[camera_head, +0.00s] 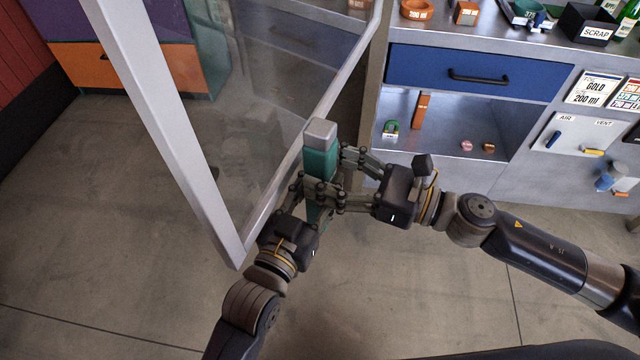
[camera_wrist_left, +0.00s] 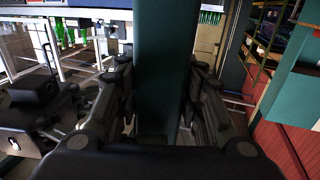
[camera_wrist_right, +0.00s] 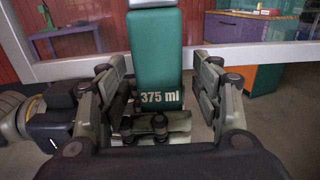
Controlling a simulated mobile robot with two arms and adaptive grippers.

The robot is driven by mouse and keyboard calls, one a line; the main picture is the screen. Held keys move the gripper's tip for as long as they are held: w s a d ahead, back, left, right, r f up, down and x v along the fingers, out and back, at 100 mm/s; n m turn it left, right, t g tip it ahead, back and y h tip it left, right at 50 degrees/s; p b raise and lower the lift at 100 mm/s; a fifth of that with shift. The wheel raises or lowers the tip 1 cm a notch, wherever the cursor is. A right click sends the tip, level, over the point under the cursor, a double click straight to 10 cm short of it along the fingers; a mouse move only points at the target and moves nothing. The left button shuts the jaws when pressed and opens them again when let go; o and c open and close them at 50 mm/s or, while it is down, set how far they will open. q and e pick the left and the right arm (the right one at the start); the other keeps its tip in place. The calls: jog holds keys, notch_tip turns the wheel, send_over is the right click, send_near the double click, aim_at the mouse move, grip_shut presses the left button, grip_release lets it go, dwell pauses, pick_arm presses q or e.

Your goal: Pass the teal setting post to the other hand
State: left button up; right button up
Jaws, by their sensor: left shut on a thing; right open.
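The teal setting post (camera_head: 320,160) has a light grey top and stands roughly upright in the air in the head view. My left gripper (camera_head: 313,195) is shut on its lower part. In the left wrist view the post (camera_wrist_left: 162,65) runs up between the left fingers (camera_wrist_left: 160,125). My right gripper (camera_head: 345,178) is open, its fingers reaching to the post from the right. In the right wrist view the post (camera_wrist_right: 157,65), marked "375 ml", stands between the open right fingers (camera_wrist_right: 160,100), with the left gripper's fingers across it below the label.
A glass panel with a pale frame (camera_head: 180,120) stands close on the left, behind the post. A steel bench with a blue drawer (camera_head: 475,75) and an open shelf (camera_head: 440,135) stands at the back right. The floor (camera_head: 420,290) in front is clear.

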jog(key=v, duration=1)
jog(key=w+d+f+m+t+h, duration=0.3)
jog(key=w+d+f+m+h, duration=0.15)
jog(key=d+f+m, duration=0.3)
jog(key=w+d+f+m+t+h, duration=0.3)
jog(key=w+d+f+m, duration=0.3)
jog(key=f+m, duration=0.2)
jog(key=s+d+f+m+g+h, duration=0.1)
jog(key=s+d+f+m+h, duration=0.2)
jog(key=f+m, duration=0.5)
jog(key=s+d+f+m+g+h, duration=0.1)
jog(key=d+f+m+h, duration=0.3)
jog(key=f, duration=0.9)
jog(key=s+d+f+m+g+h, duration=0.15)
jog(key=s+f+m+g, duration=0.35)
jog(key=s+f+m, duration=0.85)
jog(key=s+a+f+m+g, duration=0.1)
jog(key=s+a+f+g, duration=0.1)
jog(key=s+f, duration=0.3)
jog(key=s+a+f+m+g, duration=0.2)
jog(key=s+a+f, duration=0.3)
jog(key=s, duration=0.6)
jog(key=s+a+f+m+g, duration=0.2)
jog(key=s+a+f, duration=0.2)
jog(key=s, duration=0.5)
jog(key=shift+f, duration=0.65)
